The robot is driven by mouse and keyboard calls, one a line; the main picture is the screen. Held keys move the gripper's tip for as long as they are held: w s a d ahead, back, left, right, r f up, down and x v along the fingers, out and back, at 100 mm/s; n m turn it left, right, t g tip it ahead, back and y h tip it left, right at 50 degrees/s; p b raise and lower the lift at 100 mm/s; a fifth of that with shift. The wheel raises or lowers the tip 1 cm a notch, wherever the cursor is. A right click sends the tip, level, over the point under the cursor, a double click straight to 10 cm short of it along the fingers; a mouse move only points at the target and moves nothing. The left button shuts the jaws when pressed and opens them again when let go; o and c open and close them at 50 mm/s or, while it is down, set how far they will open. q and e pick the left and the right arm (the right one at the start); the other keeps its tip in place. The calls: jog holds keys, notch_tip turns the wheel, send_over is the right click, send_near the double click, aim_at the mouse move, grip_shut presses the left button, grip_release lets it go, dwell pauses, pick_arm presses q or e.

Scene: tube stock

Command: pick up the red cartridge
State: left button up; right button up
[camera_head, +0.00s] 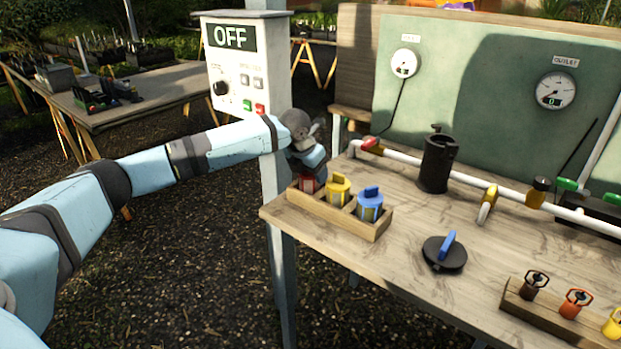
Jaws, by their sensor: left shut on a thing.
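The red cartridge (309,185) sits in the left slot of a wooden rack (333,214) at the table's left edge. Its top is hidden by my left gripper (310,172). My left gripper points down over it and is shut on it. The cartridge still appears to be within its slot; whether it has lifted at all I cannot tell. A yellow cartridge (338,191) and a blue cartridge (370,205) stand beside it in the same rack. My right gripper is not in view.
A black cylindrical housing (436,165) stands behind the rack, near a white pipe (400,159) with valves. A black lid with a blue handle (445,252) lies to the right. A second rack (545,318) is front right. An OFF control box (245,65) stands behind my arm.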

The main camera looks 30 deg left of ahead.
pick_arm(q)
notch_tip(320, 180, up, 20)
jog(key=p, duration=0.1)
jog(key=shift+p, duration=0.3)
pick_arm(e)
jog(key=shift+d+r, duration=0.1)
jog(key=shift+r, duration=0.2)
pick_arm(q)
jog(key=shift+r, duration=0.15)
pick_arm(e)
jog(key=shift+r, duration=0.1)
pick_arm(q)
jog(key=shift+r+p, duration=1.9)
jog(key=shift+r, duration=0.5)
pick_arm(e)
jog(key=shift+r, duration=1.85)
